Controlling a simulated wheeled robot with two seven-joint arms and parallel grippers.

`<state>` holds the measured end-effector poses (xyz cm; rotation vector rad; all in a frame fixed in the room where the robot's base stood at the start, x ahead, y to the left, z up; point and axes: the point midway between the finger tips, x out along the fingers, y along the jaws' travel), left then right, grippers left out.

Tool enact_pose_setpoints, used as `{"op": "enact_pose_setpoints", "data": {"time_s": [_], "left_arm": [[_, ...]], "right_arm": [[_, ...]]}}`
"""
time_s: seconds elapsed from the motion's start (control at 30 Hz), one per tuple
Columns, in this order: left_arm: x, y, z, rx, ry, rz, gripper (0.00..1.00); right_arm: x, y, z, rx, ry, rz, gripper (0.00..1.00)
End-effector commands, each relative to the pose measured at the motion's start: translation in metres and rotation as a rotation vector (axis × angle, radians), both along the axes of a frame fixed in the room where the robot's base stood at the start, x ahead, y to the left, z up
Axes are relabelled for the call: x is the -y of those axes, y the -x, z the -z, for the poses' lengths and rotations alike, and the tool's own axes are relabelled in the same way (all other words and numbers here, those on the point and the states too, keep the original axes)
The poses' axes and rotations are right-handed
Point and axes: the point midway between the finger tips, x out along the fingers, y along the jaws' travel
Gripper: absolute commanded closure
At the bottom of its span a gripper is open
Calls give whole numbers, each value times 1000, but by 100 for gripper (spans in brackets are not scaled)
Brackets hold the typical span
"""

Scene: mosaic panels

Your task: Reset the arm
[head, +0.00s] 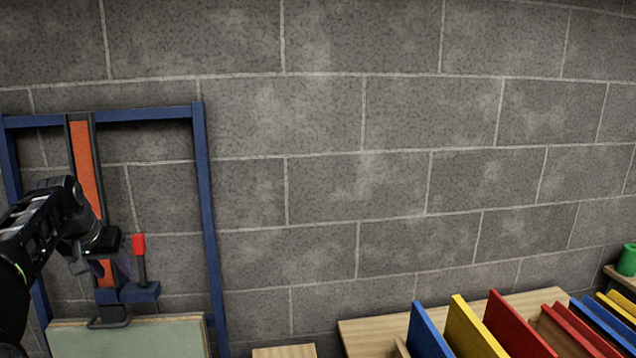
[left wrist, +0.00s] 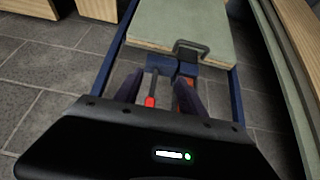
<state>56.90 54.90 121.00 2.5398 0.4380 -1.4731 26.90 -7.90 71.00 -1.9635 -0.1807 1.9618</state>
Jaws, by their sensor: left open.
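My left gripper (left wrist: 160,92) is open, its two dark fingers spread apart in the left wrist view. In the head view my left arm comes in from the left, and the gripper (head: 108,266) is in front of the blue frame (head: 205,190). A lever with a red knob (head: 139,244) stands on a blue block (head: 140,293) just right of the gripper. In the left wrist view the red knob (left wrist: 150,102) shows between the fingers; I cannot tell whether they touch it. My right gripper is in neither view.
An orange strip (head: 88,170) runs up inside the frame. A grey-green panel (head: 130,338) with a dark handle (head: 108,318) is at its bottom. To the right, blue, yellow and red panels (head: 505,325) stand on a wooden table (head: 375,335). A block wall (head: 330,190) is behind.

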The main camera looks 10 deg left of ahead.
Motion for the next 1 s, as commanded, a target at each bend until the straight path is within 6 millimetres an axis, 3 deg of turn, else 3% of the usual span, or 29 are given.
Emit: {"op": "enact_pose_setpoints", "data": {"time_s": [0.1,0.27,0.33,0.47,0.67,0.73,0.87,1.0], "left_arm": [[-7,-13,-8,64,-22,-18,53],[-7,-29,-2,129,-33,-30,53],[-5,-37,5,156,-33,-34,53],[10,-55,39,190,-17,-30,53],[51,-77,111,211,32,-10,53],[73,-82,146,208,60,0,53],[133,-78,229,183,127,26,53],[207,-49,316,132,204,52,53]], "right_arm": [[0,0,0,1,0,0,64],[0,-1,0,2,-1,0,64],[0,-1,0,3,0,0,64],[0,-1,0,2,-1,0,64],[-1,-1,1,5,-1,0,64],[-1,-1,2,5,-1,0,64],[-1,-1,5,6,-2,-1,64],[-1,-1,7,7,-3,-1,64]]}}
